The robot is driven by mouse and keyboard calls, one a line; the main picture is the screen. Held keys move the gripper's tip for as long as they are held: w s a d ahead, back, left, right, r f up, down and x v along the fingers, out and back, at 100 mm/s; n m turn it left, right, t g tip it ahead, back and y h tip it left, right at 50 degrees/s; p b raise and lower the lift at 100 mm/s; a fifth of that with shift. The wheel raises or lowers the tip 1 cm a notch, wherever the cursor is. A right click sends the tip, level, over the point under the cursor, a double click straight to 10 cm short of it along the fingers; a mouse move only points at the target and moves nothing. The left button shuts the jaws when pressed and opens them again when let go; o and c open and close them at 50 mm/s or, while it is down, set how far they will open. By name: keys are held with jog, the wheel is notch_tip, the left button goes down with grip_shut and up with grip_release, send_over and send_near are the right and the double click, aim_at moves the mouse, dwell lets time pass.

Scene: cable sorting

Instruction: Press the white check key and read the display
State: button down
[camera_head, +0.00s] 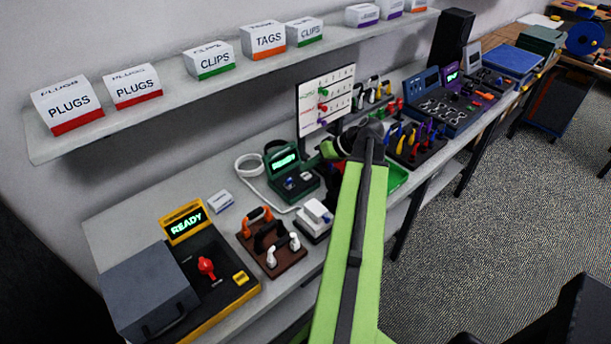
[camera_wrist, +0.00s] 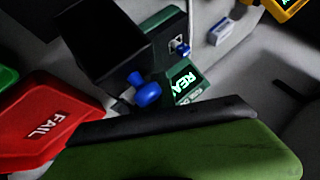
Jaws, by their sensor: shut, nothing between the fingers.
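A green tester (camera_head: 302,186) stands on the bench, left of my gripper. Its raised display (camera_head: 285,160) glows green and reads READY; in the wrist view the display (camera_wrist: 185,80) is partly cut by my finger. In the wrist view the tester carries a large blue knob (camera_wrist: 147,92) and a smaller blue part beside a small pale square (camera_wrist: 176,41). I cannot tell whether that square is the white check key. My gripper (camera_head: 329,149) is shut and empty, above the bench beside the tester. Its green and black finger fills the bottom of the wrist view.
A red FAIL bin (camera_wrist: 45,125) is close at left in the wrist view. A shelf (camera_head: 160,118) runs above.

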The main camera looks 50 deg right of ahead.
jog(key=shift+f, duration=0.1)
jog(key=shift+s+a+f+b, duration=0.1)
jog(key=shift+s+f+b, duration=0.05)
jog(key=shift+f+b, duration=0.25)
jog(key=shift+s+a+f+b, duration=0.15)
jog(key=shift+a+f+b, duration=0.05)
jog(key=shift+f+b, duration=0.65)
dwell(0.9)
jog(key=shift+s+r, duration=0.1)
jog(key=shift+r, duration=0.05)
jog(key=shift+s+r+p, duration=0.25)
jog(key=shift+s+p, duration=0.05)
jog(key=shift+s, duration=0.25)
jog(key=shift+w+d+r, duration=0.1)
jog(key=shift+w+d, duration=0.05)
jog(key=shift+d, duration=0.05)
notch_tip(320, 180, up, 5)
jog(key=p, duration=0.5)
jog(key=shift+w+d+r+p, duration=0.1)
jog(key=shift+w+r+p, duration=0.1)
jog(key=shift+p, duration=0.1)
jog(key=shift+r, duration=0.1)
